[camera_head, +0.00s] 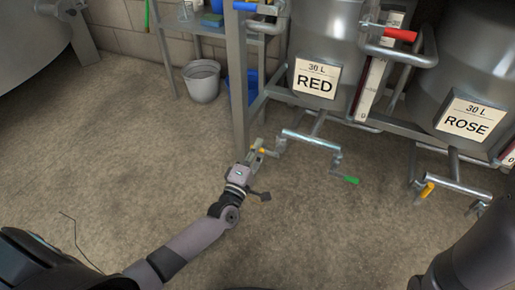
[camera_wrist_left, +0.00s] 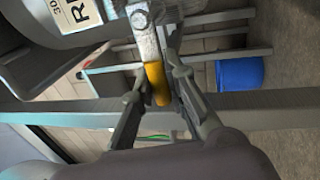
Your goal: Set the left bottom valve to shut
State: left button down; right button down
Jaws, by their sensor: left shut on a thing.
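The left bottom valve, low under the RED tank (camera_head: 322,50), has a yellow-sleeved lever (camera_head: 262,151). My left gripper (camera_head: 256,157) is at that lever, its arm coming in from the lower left. In the left wrist view the yellow sleeve (camera_wrist_left: 157,86) sits between the two fingers of the gripper (camera_wrist_left: 157,96), which are shut on it. The flat metal part of the lever (camera_wrist_left: 143,32) runs on from the sleeve toward the top of that view. The valve body is partly hidden. My right gripper is not in view.
A green-handled lever (camera_head: 345,179) hangs to the right, and another yellow-handled one (camera_head: 427,189) is under the ROSE tank (camera_head: 470,120). Red (camera_head: 400,35) and blue (camera_head: 245,6) handles are higher. A steel post (camera_head: 237,80) stands close behind my gripper. The floor in front is clear.

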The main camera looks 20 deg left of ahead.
pick_arm(q)
jog(key=shift+d, duration=0.1)
jog(key=c, duration=1.6)
grip_release()
jog(key=s, duration=0.4)
jog(key=s+f, duration=0.1)
jog(key=s, duration=0.3)
jog(key=s+f, duration=0.1)
jog(key=s, duration=0.2)
jog(key=shift+s+a+f, duration=0.2)
jog(key=shift+s+a, duration=0.05)
jog(key=shift+s, duration=0.15)
jog(key=shift+r, duration=0.15)
